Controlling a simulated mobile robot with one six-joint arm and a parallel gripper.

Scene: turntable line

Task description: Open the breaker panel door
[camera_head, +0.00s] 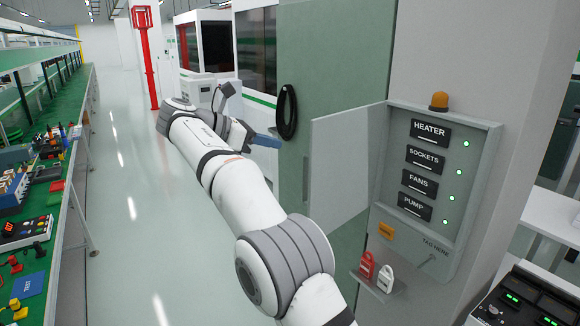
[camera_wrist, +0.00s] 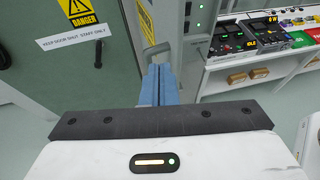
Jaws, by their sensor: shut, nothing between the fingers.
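The breaker panel (camera_head: 492,150) is a grey box on the pillar. Its door (camera_head: 345,165) is swung open to the left, showing the HEATER, SOCKETS, FANS and PUMP rows, each with a green light. In the wrist view, the door (camera_wrist: 128,22) looks narrow and steeply angled, with a yellow warning label. My gripper (camera_head: 266,141) is left of the door's free edge in the head view, with a visible gap. In the wrist view, the blue fingers of my gripper (camera_wrist: 158,72) are together and empty; I cannot tell how close they are to the door.
A black coil (camera_head: 287,112) hangs on the green wall. Red and white padlocks (camera_head: 367,265) sit on a small shelf under the panel. An amber beacon (camera_head: 439,101) tops the panel. A cluttered green bench (camera_head: 75,195) runs along the left; the floor between is clear.

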